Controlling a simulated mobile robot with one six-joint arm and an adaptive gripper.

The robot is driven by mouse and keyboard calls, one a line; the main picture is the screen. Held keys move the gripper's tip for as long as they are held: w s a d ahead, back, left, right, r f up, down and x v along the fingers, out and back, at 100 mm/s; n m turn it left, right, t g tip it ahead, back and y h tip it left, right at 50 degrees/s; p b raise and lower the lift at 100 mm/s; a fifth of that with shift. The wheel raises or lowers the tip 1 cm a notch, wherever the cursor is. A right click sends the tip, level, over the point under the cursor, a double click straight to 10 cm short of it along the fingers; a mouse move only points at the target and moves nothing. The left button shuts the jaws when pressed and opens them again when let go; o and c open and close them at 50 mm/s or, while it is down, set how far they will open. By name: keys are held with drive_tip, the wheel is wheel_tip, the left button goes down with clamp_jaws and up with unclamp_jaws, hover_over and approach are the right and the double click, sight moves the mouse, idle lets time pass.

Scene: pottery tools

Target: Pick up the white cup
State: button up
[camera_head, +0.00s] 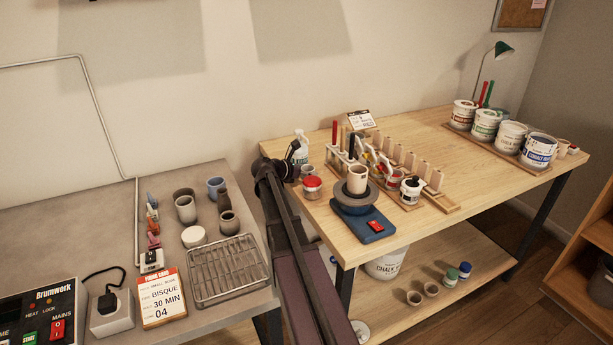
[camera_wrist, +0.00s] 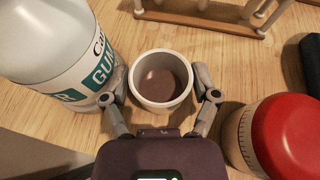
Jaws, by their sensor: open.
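A pale, whitish cup (camera_wrist: 161,104) with a brown inside stands upright on the wooden table in the wrist view. My gripper (camera_wrist: 161,88) is open, with one finger on each side of the cup; I cannot tell whether either finger touches it. In the head view my gripper (camera_head: 293,160) is at the table's left end, and the small cup (camera_head: 308,170) shows beside it, partly hidden. Another pale cup (camera_head: 357,180) stands on the dark round wheel with a blue base.
A white bottle (camera_wrist: 62,52) is close by my left finger. A red-lidded jar (camera_wrist: 280,135) is close on the right. A wooden rack (camera_wrist: 205,15) stands behind the cup.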

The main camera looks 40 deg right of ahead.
idle(0.3)
drive_tip(key=c, duration=0.8)
drive_tip(key=shift+a+r, duration=0.1)
drive_tip(key=shift+r, duration=0.1)
drive_tip(key=shift+c, duration=0.2)
drive_tip(key=shift+a+r+p, duration=0.15)
drive_tip(key=shift+r+p, duration=0.25)
drive_tip(key=shift+p, duration=0.2)
wheel_tip(320, 180, up, 6)
drive_tip(key=p, duration=0.6)
drive_tip(key=shift+r, duration=0.1)
drive_tip(key=w+a, duration=0.2)
drive_tip(key=a, duration=0.7)
drive_tip(key=w+a, duration=0.2)
drive_tip(key=a, duration=0.8)
drive_tip(key=shift+w+f, duration=0.2)
drive_tip(key=shift+w, duration=0.15)
